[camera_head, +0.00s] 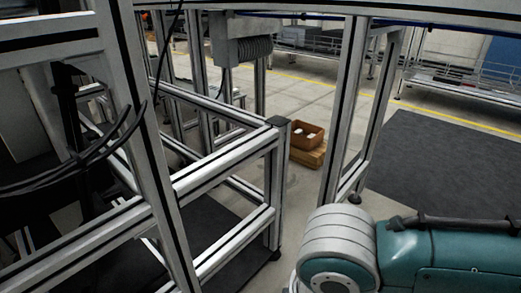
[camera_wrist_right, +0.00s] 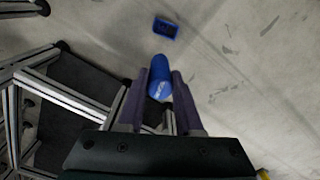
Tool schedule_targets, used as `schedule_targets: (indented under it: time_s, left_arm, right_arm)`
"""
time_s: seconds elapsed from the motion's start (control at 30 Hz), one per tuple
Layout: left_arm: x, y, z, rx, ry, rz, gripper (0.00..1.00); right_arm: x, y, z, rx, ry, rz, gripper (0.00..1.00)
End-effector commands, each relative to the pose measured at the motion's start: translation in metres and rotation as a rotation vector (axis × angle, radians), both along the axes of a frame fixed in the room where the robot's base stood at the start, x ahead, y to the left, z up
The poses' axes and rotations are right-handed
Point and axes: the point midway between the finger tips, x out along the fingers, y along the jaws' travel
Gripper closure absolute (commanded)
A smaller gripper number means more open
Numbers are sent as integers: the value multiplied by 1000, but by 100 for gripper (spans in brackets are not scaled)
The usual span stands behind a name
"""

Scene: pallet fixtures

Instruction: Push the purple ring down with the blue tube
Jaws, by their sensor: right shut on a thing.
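My right gripper (camera_wrist_right: 160,72) is in the right wrist view, its two dark purple-grey fingers closed on a blue tube (camera_wrist_right: 159,88). The tube has a rounded end with pale lettering and sits between the fingers, held over the floor. In the head view only part of my teal and white right arm shows at the lower right; its gripper and the tube are out of that picture. I cannot make out the purple ring in either view. My left gripper is in neither view.
Aluminium frames (camera_head: 225,157) with dark lower panels fill the left of the head view; an upright post (camera_head: 343,110) stands near my right arm. A brown crate (camera_head: 307,137) sits on the floor behind. A small blue box (camera_wrist_right: 165,27) lies beyond the tube.

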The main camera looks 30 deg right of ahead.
Motion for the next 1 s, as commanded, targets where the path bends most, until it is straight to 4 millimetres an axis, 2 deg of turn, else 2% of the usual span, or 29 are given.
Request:
schedule_targets:
  time_s: [0.03, 0.2, 0.3, 0.4, 0.5, 0.6, 0.87, 1.0]
  left_arm:
    - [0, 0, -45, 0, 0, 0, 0]
    - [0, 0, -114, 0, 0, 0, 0]
    - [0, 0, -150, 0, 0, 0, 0]
    - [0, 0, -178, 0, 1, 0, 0]
    - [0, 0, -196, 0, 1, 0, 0]
    - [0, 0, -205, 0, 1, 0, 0]
    - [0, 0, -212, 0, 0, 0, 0]
    - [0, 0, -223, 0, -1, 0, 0]
  right_arm:
    - [-2, 0, -49, 0, 3, 23, 100]
    - [-7, 0, -132, 0, 2, 114, 100]
    - [-9, -1, -175, 0, 2, 164, 100]
    - [-12, -1, -209, -1, 1, 207, 100]
    - [-14, -1, -231, 0, 0, 240, 100]
    - [-15, -1, -243, 0, 0, 261, 100]
    - [-16, -1, -251, -1, 0, 272, 100]
    - [-16, -1, -260, -1, 0, 272, 100]
